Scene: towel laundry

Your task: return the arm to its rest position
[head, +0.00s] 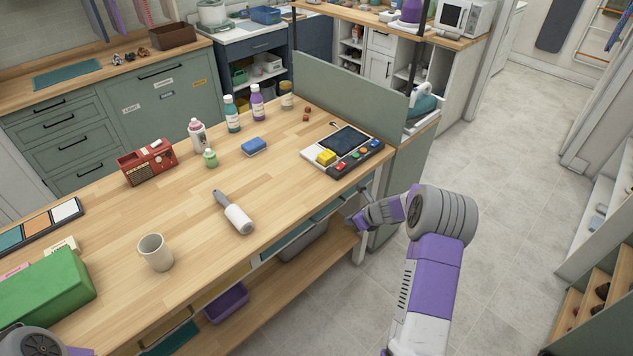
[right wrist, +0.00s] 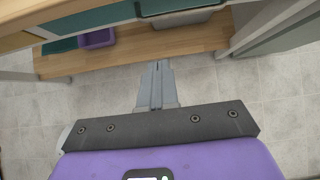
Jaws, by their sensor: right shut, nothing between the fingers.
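My right arm, purple and grey, comes in from the lower right of the head view. Its gripper (head: 362,217) is in front of the wooden table's right front corner. In the right wrist view the right gripper (right wrist: 158,66) has its fingers together with nothing between them, in front of the table's lower shelf. At the lower left corner of the head view a grey and purple piece of my left arm (head: 30,340) shows. The left gripper is out of view.
The wooden table (head: 200,270) holds a mug (head: 155,252), a lint roller (head: 235,214), a red radio (head: 147,161), a blue sponge (head: 254,146), several bottles and a button panel (head: 342,150). A purple bin (head: 226,302) sits on the lower shelf. The tiled floor (head: 500,200) at right is clear.

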